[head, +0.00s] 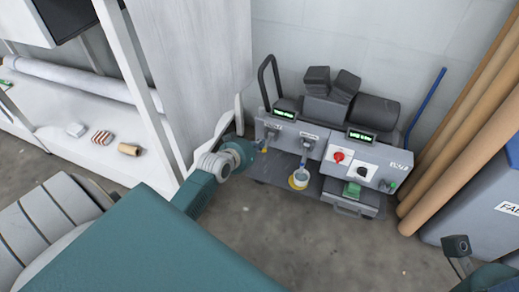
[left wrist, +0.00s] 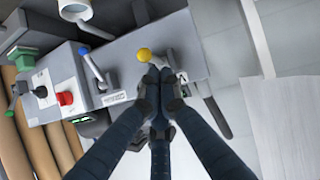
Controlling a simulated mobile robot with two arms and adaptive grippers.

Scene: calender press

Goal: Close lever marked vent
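The grey press cart (head: 330,160) carries two small levers on its left panels, one with a yellow knob (left wrist: 145,55) and one with a blue handle (left wrist: 90,65). Their labels are too small to read, so I cannot tell which is marked vent. My left gripper (head: 254,147) is at the yellow-knobbed lever. In the left wrist view its dark fingertips (left wrist: 161,84) converge just below the yellow knob and hide the lever's lower part. I cannot tell whether they grip it. Part of my right arm's end (head: 458,247) shows at the lower right, away from the cart.
A white shelf unit (head: 75,120) stands left, close to my left arm. Brown rolls (head: 465,135) and a blue-grey bin (head: 480,210) stand right.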

